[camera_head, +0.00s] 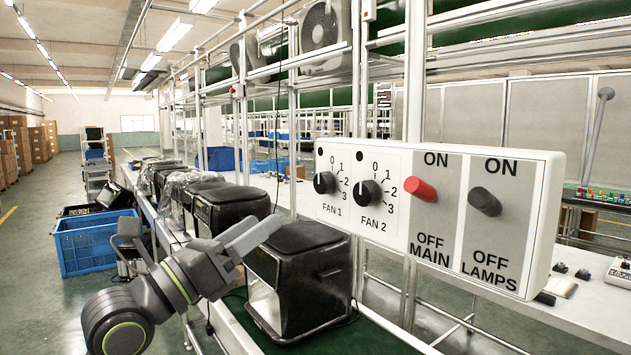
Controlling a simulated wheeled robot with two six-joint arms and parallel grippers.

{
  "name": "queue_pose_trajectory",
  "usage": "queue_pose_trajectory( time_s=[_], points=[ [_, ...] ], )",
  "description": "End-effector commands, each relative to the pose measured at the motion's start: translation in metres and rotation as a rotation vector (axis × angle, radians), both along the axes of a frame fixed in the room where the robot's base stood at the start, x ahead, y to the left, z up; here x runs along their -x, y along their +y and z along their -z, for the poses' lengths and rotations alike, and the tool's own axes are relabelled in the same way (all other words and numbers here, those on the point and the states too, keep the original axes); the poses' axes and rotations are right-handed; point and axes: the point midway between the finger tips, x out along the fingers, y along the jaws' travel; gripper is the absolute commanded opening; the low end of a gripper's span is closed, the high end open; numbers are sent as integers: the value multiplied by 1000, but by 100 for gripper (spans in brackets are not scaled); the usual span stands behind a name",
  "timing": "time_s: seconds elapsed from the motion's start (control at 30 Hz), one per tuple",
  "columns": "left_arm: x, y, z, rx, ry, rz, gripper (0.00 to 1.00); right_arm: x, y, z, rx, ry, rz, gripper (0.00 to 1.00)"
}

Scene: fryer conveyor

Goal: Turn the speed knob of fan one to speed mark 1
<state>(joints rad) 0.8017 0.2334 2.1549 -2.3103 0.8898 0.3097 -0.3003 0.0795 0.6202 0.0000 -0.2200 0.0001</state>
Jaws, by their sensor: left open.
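The white control box (547,215) carries the black fan one speed knob (324,182), with marks 0, 1, 2, 3 around it and the label FAN 1 below. Its pointer is too small to read surely. The similar fan two knob (368,193) sits just to its right. My left gripper (264,225) comes in from the lower left, open and empty. It appears below and left of the fan one knob, apart from it, with its fingers pointing up and right. My right gripper is out of view.
The box also has a red MAIN knob (421,189) and a dark LAMPS knob (485,201). A blue crate (95,245) is at the left. A metal post (413,90) rises behind the box.

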Motion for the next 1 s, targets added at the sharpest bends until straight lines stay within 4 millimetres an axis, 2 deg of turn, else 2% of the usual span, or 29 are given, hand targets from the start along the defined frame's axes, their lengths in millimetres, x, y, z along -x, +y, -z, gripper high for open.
queue_pose_trajectory(
  time_s=[0.1,0.5,0.7,1.0],
  points=[
    [-14,-17,-12,4,3,5,55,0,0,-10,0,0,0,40],
    [-64,-72,-41,0,2,3,55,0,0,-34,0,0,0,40],
    [-76,-85,-46,0,1,1,55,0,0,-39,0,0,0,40],
    [-79,-88,-46,-1,0,0,55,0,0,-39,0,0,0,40]
  ],
)
